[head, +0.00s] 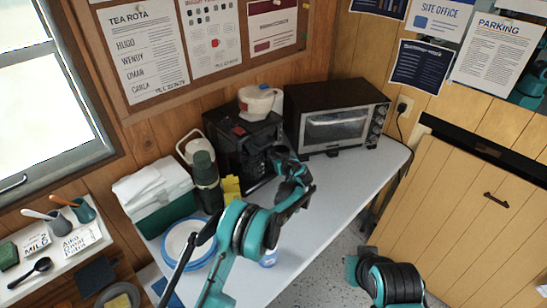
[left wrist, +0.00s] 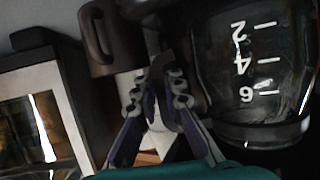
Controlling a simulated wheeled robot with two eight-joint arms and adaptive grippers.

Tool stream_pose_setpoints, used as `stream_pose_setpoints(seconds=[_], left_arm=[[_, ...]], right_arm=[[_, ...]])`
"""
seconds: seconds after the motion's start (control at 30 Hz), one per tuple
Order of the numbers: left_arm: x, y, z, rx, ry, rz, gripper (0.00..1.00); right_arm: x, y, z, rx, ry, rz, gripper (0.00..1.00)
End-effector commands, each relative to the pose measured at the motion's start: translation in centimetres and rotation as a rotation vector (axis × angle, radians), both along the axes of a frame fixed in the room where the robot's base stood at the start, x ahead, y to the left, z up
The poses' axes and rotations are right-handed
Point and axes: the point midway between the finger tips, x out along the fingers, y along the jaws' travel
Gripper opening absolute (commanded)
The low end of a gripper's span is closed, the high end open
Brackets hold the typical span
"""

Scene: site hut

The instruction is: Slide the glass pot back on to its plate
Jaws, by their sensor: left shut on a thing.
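The glass pot (left wrist: 250,70) fills the right of the left wrist view, dark, with white marks 2, 4 and 6 upside down. In the head view it is a dark shape against the front of the black coffee machine (head: 228,140), hard to tell apart from it. My left gripper (head: 282,160) is in front of the machine. In the left wrist view its fingers (left wrist: 158,80) are closed close beside the pot, shut on what looks like its dark handle. The plate is hidden. My right gripper is out of view.
A toaster oven (head: 340,115) stands just right of the machine. A white jug (head: 258,102) sits on the machine. A dark green flask (head: 206,180), a box with white cloths (head: 153,185) and plates (head: 186,243) are to the left. The table front (head: 305,235) is mostly clear.

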Motion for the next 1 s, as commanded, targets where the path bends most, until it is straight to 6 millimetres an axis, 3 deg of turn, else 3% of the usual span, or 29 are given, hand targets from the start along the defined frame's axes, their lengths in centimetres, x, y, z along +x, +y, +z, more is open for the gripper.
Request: stream_pose_setpoints(seconds=[0.5,0.53,0.6,1.0], left_arm=[[0.00,0.01,-0.33,0.001,-0.001,0.000,0.00],[0.00,0.01,-0.30,0.001,-0.001,0.000,0.14],[0.01,0.02,-0.25,0.001,-0.001,0.000,0.33],[-0.46,-0.28,-0.09,0.000,0.000,-0.001,0.33]], right_arm=[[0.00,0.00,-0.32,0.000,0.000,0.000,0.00],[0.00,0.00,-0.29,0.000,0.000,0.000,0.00],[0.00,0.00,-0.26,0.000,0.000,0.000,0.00],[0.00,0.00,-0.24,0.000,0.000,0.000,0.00]])
